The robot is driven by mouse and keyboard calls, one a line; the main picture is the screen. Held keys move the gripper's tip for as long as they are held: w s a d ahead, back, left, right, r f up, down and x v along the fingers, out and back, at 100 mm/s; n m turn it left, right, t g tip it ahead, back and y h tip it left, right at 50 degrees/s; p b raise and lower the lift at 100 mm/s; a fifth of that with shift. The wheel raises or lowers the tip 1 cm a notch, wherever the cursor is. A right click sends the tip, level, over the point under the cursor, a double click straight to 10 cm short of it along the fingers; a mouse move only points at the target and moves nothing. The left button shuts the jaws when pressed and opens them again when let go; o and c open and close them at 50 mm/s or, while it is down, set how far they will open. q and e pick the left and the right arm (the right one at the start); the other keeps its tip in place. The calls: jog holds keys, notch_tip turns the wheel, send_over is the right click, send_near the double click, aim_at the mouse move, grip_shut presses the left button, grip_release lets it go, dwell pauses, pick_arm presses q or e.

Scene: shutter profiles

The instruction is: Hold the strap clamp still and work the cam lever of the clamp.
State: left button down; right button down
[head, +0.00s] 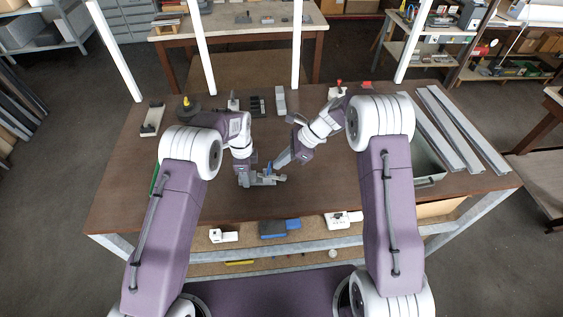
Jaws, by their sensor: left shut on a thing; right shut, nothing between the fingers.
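The strap clamp (264,180) is a small grey piece low on the brown workbench, left of centre. A small blue part (269,167) shows at it; I cannot tell whether this is the cam lever. My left gripper (243,178) points down and is shut on the clamp's left end. My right gripper (280,162) reaches in from the right, slanting down to the left. It is shut and empty, close to the clamp's upper right side. I cannot tell whether it touches the clamp. The strap is too small to make out.
A black block (257,106), a grey block (280,100) and a white-ended holder (152,119) stand at the back. The bench front is clear. White posts rise behind.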

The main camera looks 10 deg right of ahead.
jog(key=shift+r, duration=0.7)
notch_tip(320, 180, up, 10)
jog(key=a, duration=0.1)
jog(key=shift+a, duration=0.2)
pick_arm(q)
jog(key=shift+d, duration=0.1)
pick_arm(e)
jog(key=d+f+h, duration=0.2)
jog(key=d+f, duration=0.2)
jog(key=d, duration=0.5)
jog(key=a+f, duration=0.4)
jog(key=f, duration=0.1)
jog(key=a+f, duration=0.3)
jog(key=shift+w+a+f, duration=0.1)
jog(key=shift+w+f, duration=0.05)
jog(key=shift+w, duration=0.15)
jog(key=shift+a, duration=0.5)
